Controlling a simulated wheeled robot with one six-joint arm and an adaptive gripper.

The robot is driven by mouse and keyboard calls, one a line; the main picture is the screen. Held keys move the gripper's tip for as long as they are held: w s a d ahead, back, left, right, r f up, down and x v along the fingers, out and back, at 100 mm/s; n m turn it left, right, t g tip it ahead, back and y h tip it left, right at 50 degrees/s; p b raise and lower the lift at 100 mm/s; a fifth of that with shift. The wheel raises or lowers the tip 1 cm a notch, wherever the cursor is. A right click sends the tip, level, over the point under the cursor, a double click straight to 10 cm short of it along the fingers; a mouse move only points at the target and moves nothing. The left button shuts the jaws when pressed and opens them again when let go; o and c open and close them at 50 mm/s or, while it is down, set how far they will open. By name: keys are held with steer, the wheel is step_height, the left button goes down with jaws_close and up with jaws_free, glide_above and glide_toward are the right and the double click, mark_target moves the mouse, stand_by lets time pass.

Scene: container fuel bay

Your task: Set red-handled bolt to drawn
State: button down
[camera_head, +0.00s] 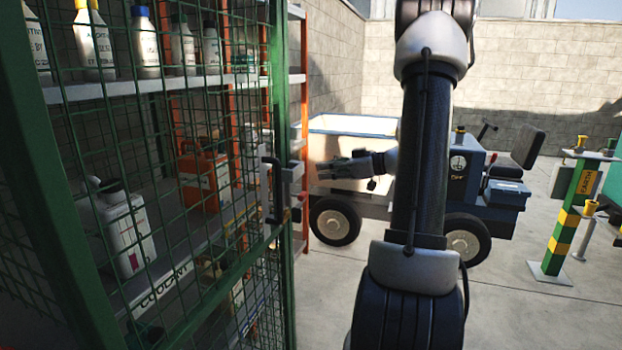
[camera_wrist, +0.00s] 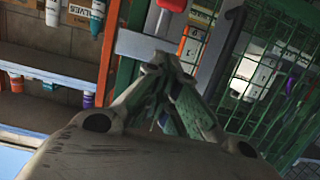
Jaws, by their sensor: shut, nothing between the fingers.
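The red-handled bolt shows in the wrist view as a red knob (camera_wrist: 173,4) at the top edge, with grey metal below it. My gripper (camera_head: 326,169) points left at the door edge, a short way right of the latch. Its fingertips (camera_wrist: 165,65) are together and empty, below the red knob in the wrist view. How far the bolt is drawn cannot be told.
Behind the mesh, shelves hold white bottles (camera_head: 122,228) and an orange canister (camera_head: 204,178). A blue and white utility cart (camera_head: 350,128) stands behind my arm. A green-yellow post (camera_head: 567,225) stands at right. Concrete floor between cart and post is clear.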

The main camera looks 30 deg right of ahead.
steer(key=v, duration=0.4)
stand_by(0.5)
steer(key=s+f+m+g, duration=0.4)
steer(key=s+f+m, duration=0.2)
steer(key=m, duration=0.3)
steer(key=s+a+m+g+h, duration=0.4)
steer(key=s+a+g, duration=0.15)
steer(key=s, duration=0.55)
steer(key=s+a+r+n+t+h, duration=0.2)
steer(key=s+a+r+n+h, duration=0.3)
steer(key=a+r, duration=0.4)
steer(key=shift+s+a, duration=0.35)
steer(key=shift+a, duration=0.05)
